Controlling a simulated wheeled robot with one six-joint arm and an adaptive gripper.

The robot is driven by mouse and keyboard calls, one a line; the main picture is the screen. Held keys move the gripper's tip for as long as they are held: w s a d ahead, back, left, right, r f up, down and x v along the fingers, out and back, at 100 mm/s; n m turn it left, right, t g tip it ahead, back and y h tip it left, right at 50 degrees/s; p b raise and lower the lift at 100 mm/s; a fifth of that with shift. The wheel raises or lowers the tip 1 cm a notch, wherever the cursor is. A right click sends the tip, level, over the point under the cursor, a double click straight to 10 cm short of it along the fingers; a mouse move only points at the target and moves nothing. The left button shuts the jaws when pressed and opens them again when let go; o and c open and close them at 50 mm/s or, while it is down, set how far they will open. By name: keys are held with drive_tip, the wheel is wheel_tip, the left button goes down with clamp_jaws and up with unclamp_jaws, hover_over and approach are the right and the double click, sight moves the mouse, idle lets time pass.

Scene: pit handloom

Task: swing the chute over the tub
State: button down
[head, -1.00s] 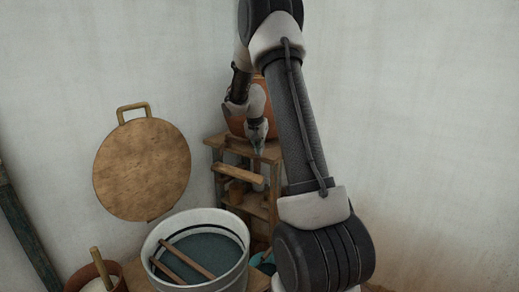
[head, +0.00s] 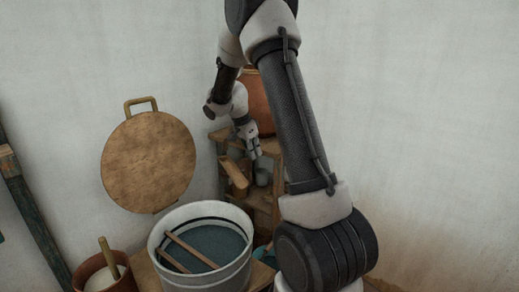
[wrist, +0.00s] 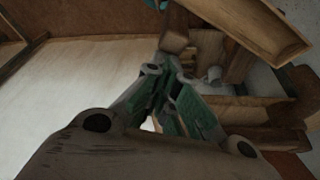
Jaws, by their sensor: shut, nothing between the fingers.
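The chute (head: 236,174) is a narrow wooden trough on the front of the wooden stand, behind the tub in the head view. It points obliquely towards the front right, and its end does not appear above the tub opening. In the wrist view the chute (wrist: 262,28) crosses the upper right. The tub (head: 204,279) is round and grey-white, with dark bluish liquid and two wooden sticks across it. My gripper (head: 256,155) is shut and empty, just right of the chute. In the wrist view my gripper (wrist: 172,65) has greenish fingers together; contact with the chute cannot be told.
A large clay pot (head: 257,105) stands on the stand (head: 262,198), with small pots on a shelf. A round wooden board (head: 150,165) hangs on the wall. A clay bucket (head: 122,284) with a stick stands left of the tub.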

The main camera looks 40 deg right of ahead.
drive_tip(key=a+m+g, duration=0.1)
drive_tip(key=a+m, duration=0.2)
drive_tip(key=a, duration=0.1)
drive_tip(key=a+m+g, duration=0.1)
drive_tip(key=a+m, duration=0.2)
drive_tip(key=a, duration=0.1)
drive_tip(key=shift+a+y, duration=0.2)
drive_tip(key=shift+y, duration=0.1)
drive_tip(key=shift+w+a+m, duration=0.15)
drive_tip(key=shift+a+m, duration=0.15)
drive_tip(key=shift+a, duration=0.05)
drive_tip(key=shift+w+a, duration=0.2)
drive_tip(key=shift+a, duration=0.3)
drive_tip(key=shift+w+a, duration=0.15)
drive_tip(key=shift+a, duration=0.35)
